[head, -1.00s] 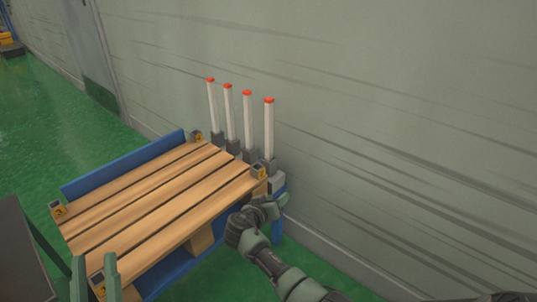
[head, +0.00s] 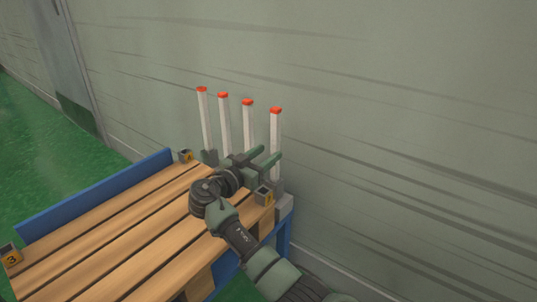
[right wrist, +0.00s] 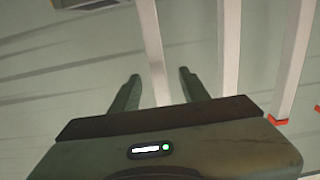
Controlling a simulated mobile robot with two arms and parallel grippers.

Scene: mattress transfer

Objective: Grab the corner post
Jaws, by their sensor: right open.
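Several white corner posts with red-orange tips stand upright in a row by the wall; the rightmost post (head: 276,132) is nearest my right gripper (head: 266,157). That gripper reaches over the pallet's far right corner, its fingers pointing toward the posts. In the right wrist view, its fingers (right wrist: 159,75) are apart, and one post (right wrist: 151,40) runs in line with the gap between them; the lower part of that post in the picture is hidden behind the gripper body. I cannot tell whether it is touched. My left gripper is out of view.
The wooden pallet (head: 118,250) has dark numbered corner sockets, one at the right (head: 264,194) and one at the far side (head: 186,156). A blue rail (head: 95,193) borders it. The grey wall (head: 400,110) stands close behind the posts. Green floor shows at left.

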